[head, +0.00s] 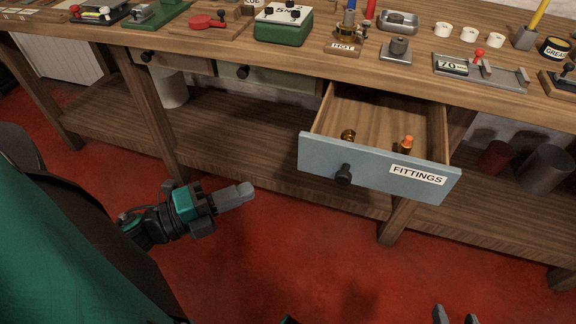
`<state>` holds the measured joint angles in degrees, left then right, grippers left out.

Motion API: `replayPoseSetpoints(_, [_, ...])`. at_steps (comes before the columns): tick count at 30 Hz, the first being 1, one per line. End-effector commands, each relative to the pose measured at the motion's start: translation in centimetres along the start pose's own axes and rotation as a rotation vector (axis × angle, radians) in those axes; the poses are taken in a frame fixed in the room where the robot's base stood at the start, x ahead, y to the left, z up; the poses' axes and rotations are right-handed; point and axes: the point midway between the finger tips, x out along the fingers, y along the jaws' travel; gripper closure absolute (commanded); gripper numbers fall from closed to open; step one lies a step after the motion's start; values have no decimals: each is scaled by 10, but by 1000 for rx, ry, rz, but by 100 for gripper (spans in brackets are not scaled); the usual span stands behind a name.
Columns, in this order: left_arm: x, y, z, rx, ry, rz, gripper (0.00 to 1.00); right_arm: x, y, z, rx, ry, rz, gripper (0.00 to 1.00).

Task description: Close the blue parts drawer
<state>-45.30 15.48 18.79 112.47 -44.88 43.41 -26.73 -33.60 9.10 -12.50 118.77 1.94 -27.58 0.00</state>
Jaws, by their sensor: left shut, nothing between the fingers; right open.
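The blue parts drawer (320,160) stands pulled out from under the workbench, its front labelled "FITTINGS" and fitted with a dark round knob (343,174). Inside it are a brass fitting (348,135) and an orange-tipped fitting (406,143). My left gripper (246,190) is shut and empty, to the left of the drawer front and apart from it. My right gripper (456,315) shows only its fingertips at the bottom edge, open, below the drawer.
The wooden workbench (215,52) carries several tools and fixtures along its top. Two closed drawers, one brown (172,61) and one green (268,79), sit left of the blue one. A lower shelf (270,155) runs beneath. The red floor in front is clear.

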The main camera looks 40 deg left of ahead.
Motion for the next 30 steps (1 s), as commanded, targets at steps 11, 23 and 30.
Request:
replayPoseSetpoints(11, [82,-2,1,0,0,-6,100,1,0,2,5,0,2,48])
replayPoseSetpoints(23, [107,0,28,-5,-2,-1,100,2,-1,7,13,-4,3,48])
replayPoseSetpoints(30, [107,0,29,-5,-2,-1,100,2,-1,7,12,-4,3,48])
